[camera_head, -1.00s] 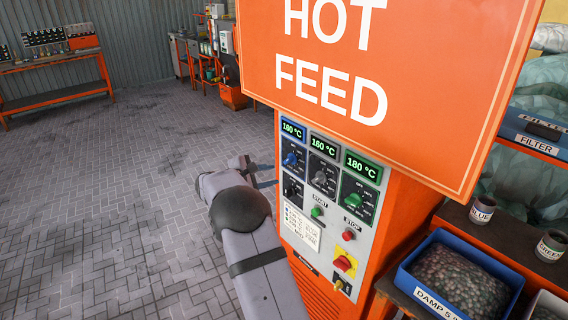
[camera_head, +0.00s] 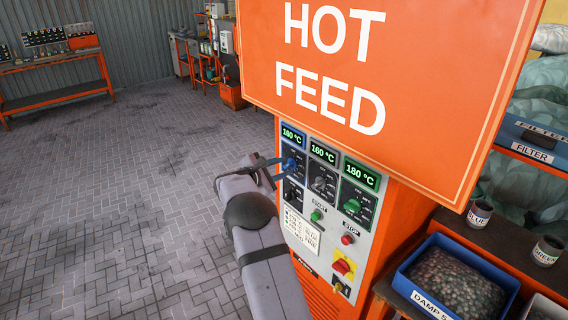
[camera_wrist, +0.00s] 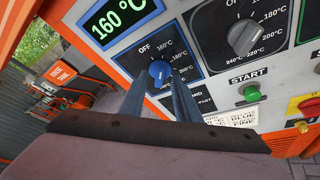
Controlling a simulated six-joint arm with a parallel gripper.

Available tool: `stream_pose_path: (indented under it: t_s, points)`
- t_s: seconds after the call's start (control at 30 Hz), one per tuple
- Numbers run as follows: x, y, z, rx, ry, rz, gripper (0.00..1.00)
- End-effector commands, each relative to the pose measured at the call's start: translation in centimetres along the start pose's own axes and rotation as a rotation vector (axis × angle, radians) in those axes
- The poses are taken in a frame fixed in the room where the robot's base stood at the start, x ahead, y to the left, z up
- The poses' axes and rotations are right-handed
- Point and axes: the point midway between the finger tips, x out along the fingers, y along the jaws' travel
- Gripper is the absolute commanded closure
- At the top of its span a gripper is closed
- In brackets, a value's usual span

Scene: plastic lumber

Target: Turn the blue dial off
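The blue dial (camera_head: 291,164) is on the control panel under the blue-framed display (camera_head: 292,134), which reads 160 °C. In the wrist view the blue dial (camera_wrist: 158,70) sits below the OFF and 160 °C marks; its exact pointer direction is hard to tell. My gripper (camera_head: 284,163) is at the panel. In the wrist view my gripper (camera_wrist: 157,88) is open, with one finger on each side of the blue dial and a small gap visible beside it. The fingers hide part of the scale and the panel below.
A grey dial (camera_head: 323,184) and a green dial (camera_head: 353,206) are to the right. A black dial (camera_head: 291,191) is just below. A green start button (camera_head: 316,215), red stop button (camera_head: 347,239) and red-yellow switch (camera_head: 343,267) are lower. The orange HOT FEED sign (camera_head: 390,80) overhangs the panel.

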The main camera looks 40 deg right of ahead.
Motion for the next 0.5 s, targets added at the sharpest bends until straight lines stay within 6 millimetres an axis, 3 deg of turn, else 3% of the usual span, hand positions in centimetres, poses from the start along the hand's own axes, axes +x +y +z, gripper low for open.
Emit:
stream_pose_path:
  t_s: [0.2,0.5]
  points:
    - [1.5,0.0,0.0,0.000,0.001,-0.001,0.70]
    - [1.8,0.0,0.0,0.001,0.001,0.001,0.70]
